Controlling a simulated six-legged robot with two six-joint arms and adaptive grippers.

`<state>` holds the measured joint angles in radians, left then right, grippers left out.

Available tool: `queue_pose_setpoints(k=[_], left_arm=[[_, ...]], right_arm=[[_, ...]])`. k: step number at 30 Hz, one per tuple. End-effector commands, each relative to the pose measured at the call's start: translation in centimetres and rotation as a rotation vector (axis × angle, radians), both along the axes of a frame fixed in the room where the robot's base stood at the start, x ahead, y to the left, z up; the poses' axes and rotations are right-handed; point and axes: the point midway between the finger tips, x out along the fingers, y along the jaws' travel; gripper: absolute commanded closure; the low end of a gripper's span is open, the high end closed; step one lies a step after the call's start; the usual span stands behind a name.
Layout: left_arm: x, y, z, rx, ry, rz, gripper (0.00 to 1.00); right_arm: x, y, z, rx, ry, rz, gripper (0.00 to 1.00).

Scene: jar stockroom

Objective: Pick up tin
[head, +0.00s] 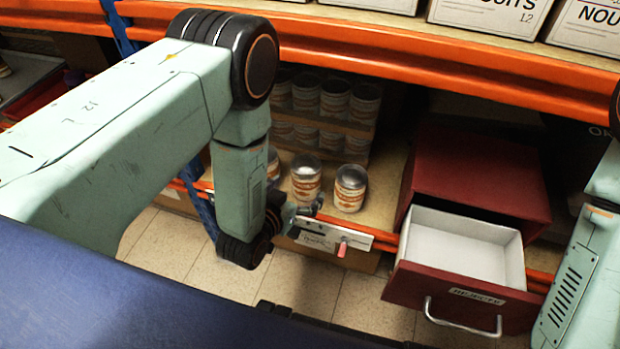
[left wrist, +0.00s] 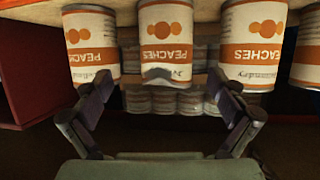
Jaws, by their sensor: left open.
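Several peach tins with white and orange labels stand in a row near the shelf's front edge. In the head view, one tin (head: 305,182) is in the middle and another tin (head: 350,189) is to its right; a third is partly hidden by my left arm. My left gripper (head: 306,211) is in front of the row, low by the shelf edge. In the left wrist view, its open fingers (left wrist: 163,100) spread to either side of a middle tin (left wrist: 165,35), with nothing held. That tin has a grey irregular patch at its label edge. My right gripper is out of view.
A red cabinet (head: 480,180) stands right of the tins, its drawer (head: 455,295), labelled "REJECTS", pulled open and empty. More tins (head: 335,100) are stacked behind. An orange beam (head: 400,62) crosses above. A label strip (head: 318,234) with a pink tab lines the shelf edge.

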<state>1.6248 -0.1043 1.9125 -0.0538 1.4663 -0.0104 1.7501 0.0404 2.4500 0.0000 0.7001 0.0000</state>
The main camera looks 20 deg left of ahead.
Motion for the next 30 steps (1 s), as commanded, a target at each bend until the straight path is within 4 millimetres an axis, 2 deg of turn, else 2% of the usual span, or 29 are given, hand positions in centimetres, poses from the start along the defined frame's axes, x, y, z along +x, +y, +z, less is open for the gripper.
queue_pose_setpoints(k=[16, 26, 30], left_arm=[[6.0, -0.1, -3.3, 0.0, -0.002, 0.003, 0.04], [6.5, -0.4, -3.3, 0.0, 0.0, 0.002, 0.05], [6.5, -0.4, -3.3, 0.0, 0.0, 0.003, 0.17]], right_arm=[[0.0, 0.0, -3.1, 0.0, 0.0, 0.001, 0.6], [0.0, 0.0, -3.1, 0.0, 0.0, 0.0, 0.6], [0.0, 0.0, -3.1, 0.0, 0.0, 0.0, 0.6]])
